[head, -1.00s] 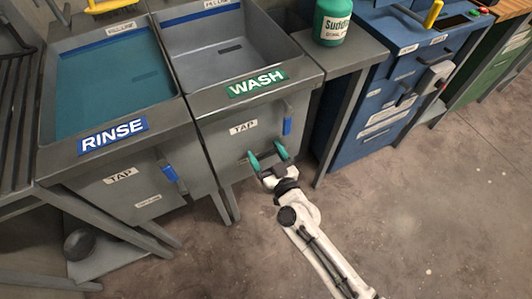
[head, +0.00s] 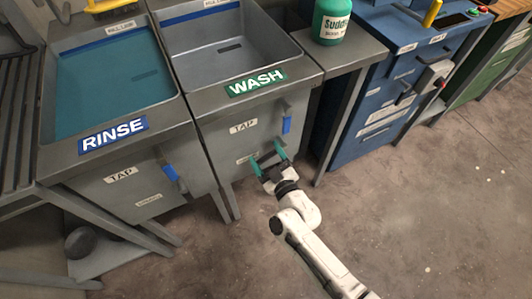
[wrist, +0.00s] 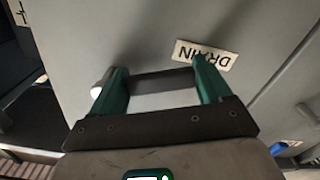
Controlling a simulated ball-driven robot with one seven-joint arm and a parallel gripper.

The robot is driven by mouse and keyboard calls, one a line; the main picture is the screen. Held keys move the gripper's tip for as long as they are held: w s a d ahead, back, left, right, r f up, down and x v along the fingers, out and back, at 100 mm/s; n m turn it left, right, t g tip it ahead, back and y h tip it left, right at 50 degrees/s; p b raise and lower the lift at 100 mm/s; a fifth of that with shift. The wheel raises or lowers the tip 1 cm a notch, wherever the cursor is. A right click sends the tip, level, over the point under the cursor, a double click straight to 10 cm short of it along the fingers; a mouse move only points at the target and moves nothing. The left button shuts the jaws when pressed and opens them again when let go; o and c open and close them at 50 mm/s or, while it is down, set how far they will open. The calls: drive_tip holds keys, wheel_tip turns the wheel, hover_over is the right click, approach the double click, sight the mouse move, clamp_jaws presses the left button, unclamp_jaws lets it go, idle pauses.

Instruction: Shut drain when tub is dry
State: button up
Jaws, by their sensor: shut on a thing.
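The wash tub (head: 262,92), under a green WASH sign, shows a bare grey floor with a dark slot (head: 230,48) and no visible water. My gripper (head: 269,161) is at the lower front of this tub, below its TAP label. In the wrist view, its teal fingers (wrist: 160,88) stand apart with a dark grey drain handle (wrist: 160,82) between them. They are shut on this handle. A pale round end (wrist: 97,92) shows beside the left finger. The DRAIN label (wrist: 203,55) is just above the right finger. The handle's mounting is hidden.
The rinse tub (head: 165,107) at left holds blue-green water. A blue tap handle (head: 287,125) is on the wash tub's front. A green soap bottle (head: 331,20) stands on the side shelf. A blue cabinet (head: 375,95) is at right; the floor in front is open.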

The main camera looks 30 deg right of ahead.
sight(268, 150)
drive_tip(key=f+n, duration=0.1)
drive_tip(key=n, duration=0.1)
drive_tip(key=d+n, duration=0.1)
drive_tip(key=shift+f+n, duration=0.35)
drive_tip(key=shift+n, duration=0.05)
drive_tip(key=n, duration=0.1)
drive_tip(key=d+f+n, duration=0.1)
drive_tip(key=n, duration=0.1)
drive_tip(key=shift+d+f+n, duration=0.2)
drive_tip(key=shift+n, duration=0.1)
drive_tip(key=shift+d+f+n+b, duration=0.15)
drive_tip(key=shift+d+n+b, duration=0.3)
drive_tip(key=shift+n, duration=0.55)
drive_tip(key=shift+d+f+n+b, duration=0.15)
drive_tip(key=shift+d+n+b, duration=0.3)
drive_tip(key=shift+n, duration=0.55)
drive_tip(key=shift+d+f+n+b, duration=0.15)
drive_tip(key=shift+d+n+b, duration=0.3)
drive_tip(key=shift+n, duration=0.55)
drive_tip(key=shift+d, duration=0.15)
drive_tip(key=o, duration=1.4)
drive_tip(key=s+p, duration=0.1)
drive_tip(key=s, duration=0.9)
drive_tip(key=shift+s, duration=0.4)
